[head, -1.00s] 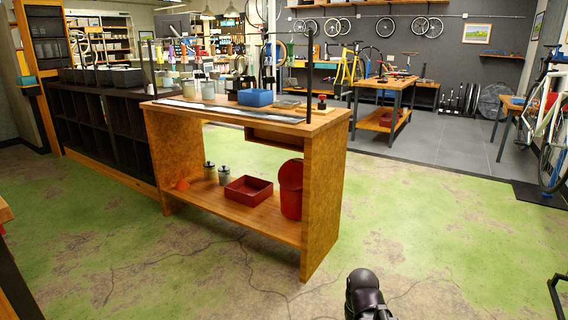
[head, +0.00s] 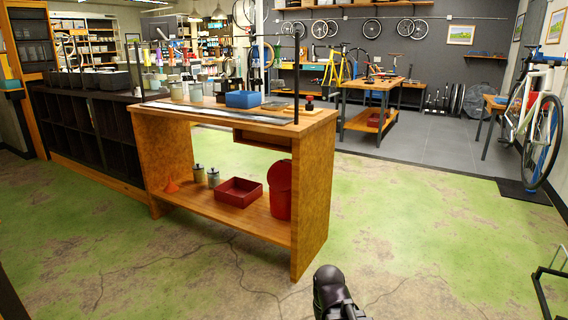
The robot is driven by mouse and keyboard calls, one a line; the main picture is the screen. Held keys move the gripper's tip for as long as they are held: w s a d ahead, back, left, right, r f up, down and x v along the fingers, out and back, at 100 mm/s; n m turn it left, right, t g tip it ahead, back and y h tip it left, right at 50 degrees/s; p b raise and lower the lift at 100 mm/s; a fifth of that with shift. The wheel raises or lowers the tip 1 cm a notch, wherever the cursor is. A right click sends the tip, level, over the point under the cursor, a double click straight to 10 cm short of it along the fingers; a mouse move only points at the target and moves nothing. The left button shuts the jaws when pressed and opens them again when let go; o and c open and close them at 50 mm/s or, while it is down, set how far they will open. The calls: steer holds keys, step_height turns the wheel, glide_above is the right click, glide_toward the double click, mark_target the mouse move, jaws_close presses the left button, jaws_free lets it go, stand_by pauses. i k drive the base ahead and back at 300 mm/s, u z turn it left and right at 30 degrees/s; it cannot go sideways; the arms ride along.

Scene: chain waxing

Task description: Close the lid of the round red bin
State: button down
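The round red bin (head: 281,201) stands on the lower shelf of the wooden workbench, at its right end, in the head view. Its red lid (head: 282,172) appears raised, standing up above the body. The bench's right side panel is close beside the bin and may hide part of its right side. A black part of my arm (head: 335,293) shows at the bottom of the view, well in front of the bench. My gripper's fingers are not visible.
The workbench (head: 312,190) holds a blue bin (head: 250,99) on top. The green floor (head: 430,225) in front and to the right is clear. A bicycle (head: 540,120) stands far right.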

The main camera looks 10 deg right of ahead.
mark_target(279, 176)
steer(key=z, duration=0.05)
steer(key=i, duration=1)
steer(key=u, duration=0.05)
